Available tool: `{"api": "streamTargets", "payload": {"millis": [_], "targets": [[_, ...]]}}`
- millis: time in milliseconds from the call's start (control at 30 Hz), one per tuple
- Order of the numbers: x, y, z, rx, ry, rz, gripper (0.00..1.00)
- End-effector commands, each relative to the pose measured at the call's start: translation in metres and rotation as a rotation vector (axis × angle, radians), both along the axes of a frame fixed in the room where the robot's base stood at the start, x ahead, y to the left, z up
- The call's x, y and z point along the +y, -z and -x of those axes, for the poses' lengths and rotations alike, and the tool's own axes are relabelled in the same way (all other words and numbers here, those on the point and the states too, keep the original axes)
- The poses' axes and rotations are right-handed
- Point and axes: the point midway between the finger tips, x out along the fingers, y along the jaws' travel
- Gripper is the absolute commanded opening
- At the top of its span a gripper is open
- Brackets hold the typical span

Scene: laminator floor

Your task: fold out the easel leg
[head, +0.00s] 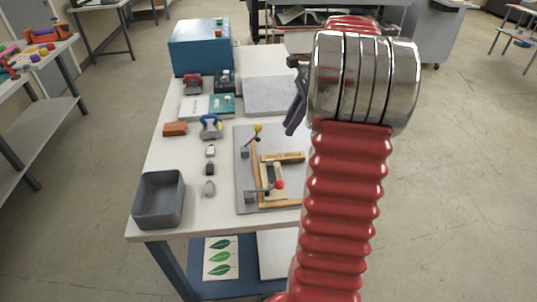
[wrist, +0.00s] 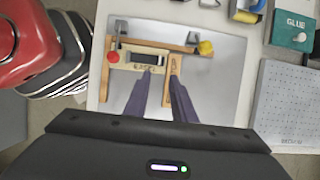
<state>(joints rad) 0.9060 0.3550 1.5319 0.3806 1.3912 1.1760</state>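A light wooden easel piece (wrist: 128,67) lies in a fixture on a grey board in the wrist view. It has a dark slot and lettering that seems to read EASEL. It also shows in the head view (head: 266,178). I cannot tell which strip is the leg. A red knob (wrist: 112,57) and a yellow knob (wrist: 205,47) sit at the fixture's sides. My gripper (wrist: 160,76) has two purple fingers, apart and with nothing between them. They appear above the near edge of the wooden piece; contact cannot be told. In the head view my arm hides part of the board.
A grey bin (head: 160,201) stands at the table's front left. A blue box (head: 200,48) stands at the back. An orange block (head: 175,129), a blue-handled tool (head: 210,127) and several small grey pieces lie left of the board. A pale grey slab (head: 268,95) lies behind it.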

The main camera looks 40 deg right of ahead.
Motion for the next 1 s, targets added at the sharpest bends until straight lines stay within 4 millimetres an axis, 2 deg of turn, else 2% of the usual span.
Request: {"api": "streamTargets", "payload": {"millis": [467,667,1000], "targets": [[0.004,0.006,-0.004,-0.001,-0.005,0.001,0.23],[0.012,0.027,-0.008,0.001,-0.006,-0.002,0.23],[0.029,0.075,-0.020,0.001,-0.008,-0.001,0.23]]}}
